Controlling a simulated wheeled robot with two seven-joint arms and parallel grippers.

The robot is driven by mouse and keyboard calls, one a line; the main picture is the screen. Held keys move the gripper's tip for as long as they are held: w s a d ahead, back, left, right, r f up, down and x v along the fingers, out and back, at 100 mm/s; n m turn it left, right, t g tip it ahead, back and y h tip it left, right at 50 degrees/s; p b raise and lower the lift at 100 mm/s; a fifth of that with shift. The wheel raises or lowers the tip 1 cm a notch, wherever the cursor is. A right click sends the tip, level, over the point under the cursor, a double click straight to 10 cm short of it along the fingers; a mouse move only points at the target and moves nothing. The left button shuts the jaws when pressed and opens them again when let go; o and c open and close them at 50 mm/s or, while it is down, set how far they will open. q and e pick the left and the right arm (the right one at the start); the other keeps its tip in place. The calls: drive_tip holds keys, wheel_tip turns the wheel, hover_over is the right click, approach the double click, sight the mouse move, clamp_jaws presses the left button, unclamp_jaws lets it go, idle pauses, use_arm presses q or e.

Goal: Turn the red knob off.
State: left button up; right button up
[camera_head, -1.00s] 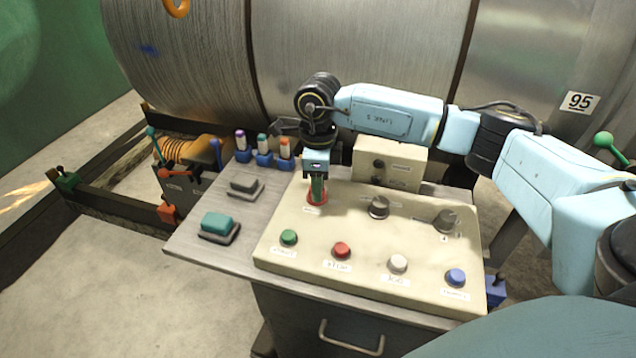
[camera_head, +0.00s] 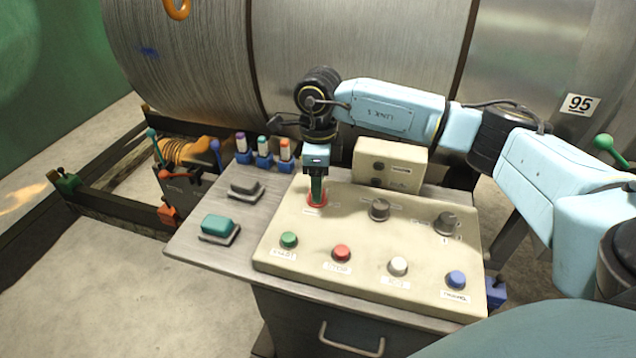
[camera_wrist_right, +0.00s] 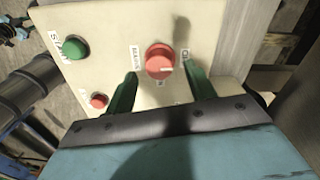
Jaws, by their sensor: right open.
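The red knob (camera_head: 317,206) is at the back left of the cream control panel (camera_head: 345,217), mostly hidden by my right gripper in the head view. In the right wrist view the red knob (camera_wrist_right: 160,60) is round, with a pale pointer mark toward the right side of its face. My right gripper (camera_head: 317,195) points down over the knob. In the wrist view its two green fingers (camera_wrist_right: 162,80) are open, one on each side and a little below the knob in the picture; I cannot tell whether either touches it. My left gripper is not in view.
Two grey knobs (camera_head: 379,209) (camera_head: 446,223) stand right of the red knob. Green (camera_head: 289,240), red (camera_head: 341,252), white (camera_head: 398,266) and blue (camera_head: 456,279) buttons line the panel's front. A cream box (camera_head: 390,163) stands behind.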

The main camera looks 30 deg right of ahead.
wheel_tip(320, 180, up, 12)
drive_tip(key=shift+w+d, duration=0.15)
drive_tip(key=shift+w, duration=0.05)
drive_tip(key=shift+p, duration=0.3)
